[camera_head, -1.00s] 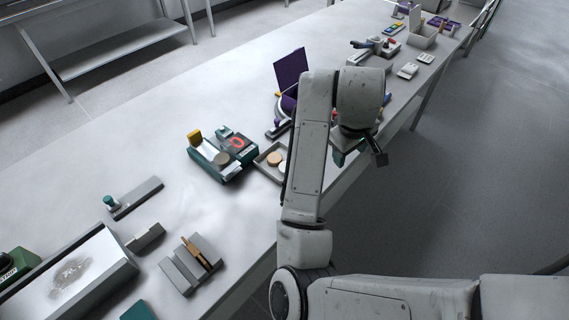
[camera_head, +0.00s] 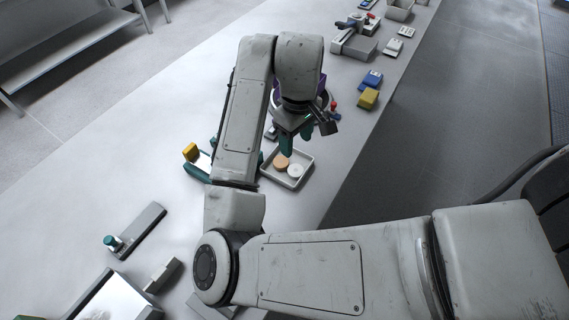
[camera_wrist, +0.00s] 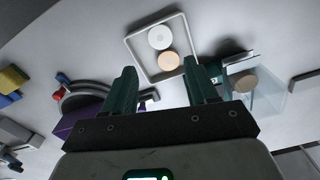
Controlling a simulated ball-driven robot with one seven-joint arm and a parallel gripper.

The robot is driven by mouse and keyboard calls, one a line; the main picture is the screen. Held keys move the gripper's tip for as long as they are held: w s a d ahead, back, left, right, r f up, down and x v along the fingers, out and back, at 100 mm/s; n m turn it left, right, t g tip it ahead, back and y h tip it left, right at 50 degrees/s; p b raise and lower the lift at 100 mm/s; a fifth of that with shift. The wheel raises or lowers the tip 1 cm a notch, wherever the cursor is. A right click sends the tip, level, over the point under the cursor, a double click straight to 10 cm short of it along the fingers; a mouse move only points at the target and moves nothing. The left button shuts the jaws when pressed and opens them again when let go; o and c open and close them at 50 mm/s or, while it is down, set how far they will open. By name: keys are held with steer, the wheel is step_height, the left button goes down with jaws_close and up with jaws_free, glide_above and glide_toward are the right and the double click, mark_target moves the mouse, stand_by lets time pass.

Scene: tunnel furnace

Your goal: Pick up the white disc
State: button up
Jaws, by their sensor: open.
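The white disc (camera_head: 295,170) lies in a shallow pale tray (camera_head: 302,181) on the table, beside a tan disc (camera_head: 281,162). In the wrist view the white disc (camera_wrist: 160,37) sits beyond the tan disc (camera_wrist: 169,60), both inside the tray's rim (camera_wrist: 184,21). My gripper (camera_head: 287,149) is above the table at the tray's far side, apart from the discs. Its two green fingers (camera_wrist: 162,80) are spread with nothing between them, and the tan disc appears just past the fingertips.
A teal device with a yellow part (camera_head: 190,152) stands left of the tray, mostly behind my arm. A purple object (camera_wrist: 75,122) lies beside the gripper. The table edge runs close to the tray's right side.

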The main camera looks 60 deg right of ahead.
steer(key=b, duration=0.1)
glide_above(295, 170)
steer(key=f, duration=0.5)
steer(key=shift+w+d+f, duration=0.15)
steer(key=shift+w, duration=0.05)
steer(key=shift+s+f+p, duration=0.2)
steer(key=shift+f+p, duration=0.1)
steer(key=shift+f, duration=2.35)
steer(key=c, duration=0.8)
steer(key=shift+r, duration=0.1)
steer(key=shift+c, duration=0.2)
